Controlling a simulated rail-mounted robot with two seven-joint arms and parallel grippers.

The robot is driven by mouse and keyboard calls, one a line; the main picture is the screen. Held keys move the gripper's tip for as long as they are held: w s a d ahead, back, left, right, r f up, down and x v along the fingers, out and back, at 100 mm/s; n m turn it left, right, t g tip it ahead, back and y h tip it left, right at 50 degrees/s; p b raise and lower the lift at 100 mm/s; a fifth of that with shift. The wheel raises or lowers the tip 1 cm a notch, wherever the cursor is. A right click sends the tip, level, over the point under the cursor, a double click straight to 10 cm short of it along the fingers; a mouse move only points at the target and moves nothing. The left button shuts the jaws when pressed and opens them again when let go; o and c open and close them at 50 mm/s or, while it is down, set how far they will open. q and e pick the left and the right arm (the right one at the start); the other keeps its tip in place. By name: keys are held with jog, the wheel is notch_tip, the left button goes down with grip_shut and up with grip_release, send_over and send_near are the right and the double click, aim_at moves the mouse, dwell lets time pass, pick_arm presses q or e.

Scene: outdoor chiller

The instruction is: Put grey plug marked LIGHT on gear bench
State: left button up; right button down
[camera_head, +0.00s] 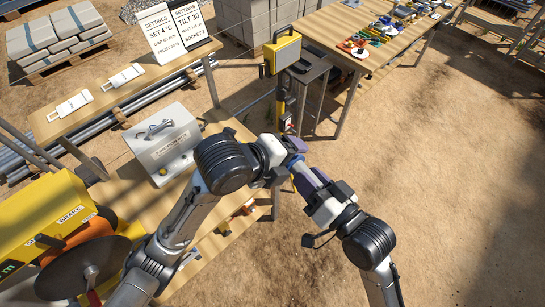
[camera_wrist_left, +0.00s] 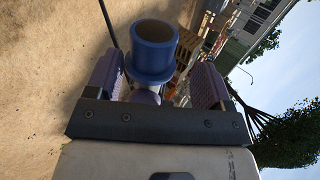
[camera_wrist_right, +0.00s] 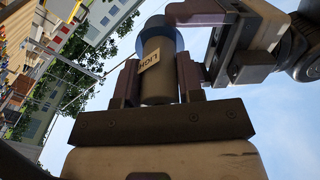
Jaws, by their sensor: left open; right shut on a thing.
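The grey plug (camera_wrist_right: 158,72), with a label reading "LIGH…" and a blue collar, is held between the fingers of my right gripper (camera_wrist_right: 155,85). My right gripper also shows in the head view (camera_head: 318,192). My left gripper (camera_head: 296,162) is open, close to the plug's blue end. In the left wrist view the hollow blue end (camera_wrist_left: 152,55) appears between the spread fingers of the left gripper (camera_wrist_left: 155,85), with gaps on both sides. A wooden bench (camera_head: 330,32) bearing small coloured gear stands at the top right in the head view.
A nearer wooden bench (camera_head: 130,190) carries a grey box (camera_head: 163,145). Another wooden bench (camera_head: 100,108) holds white tags and signs (camera_head: 160,32). A yellow-topped post (camera_head: 283,52) stands by the gear-laden bench. Yellow reel equipment (camera_head: 50,225) is at lower left. Open sand lies right.

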aim_at(298, 159)
pick_arm(q)
jog(key=shift+x, duration=2)
jog(key=shift+c, duration=0.4)
jog(key=shift+r, duration=0.2)
jog(key=c, duration=0.8)
pick_arm(e)
jog(key=shift+a+f, duration=0.15)
jog(key=c, duration=1.1)
grip_release()
pick_arm(q)
jog(key=shift+f, duration=0.15)
pick_arm(e)
jog(key=o, duration=0.4)
jog(key=shift+r, duration=0.2)
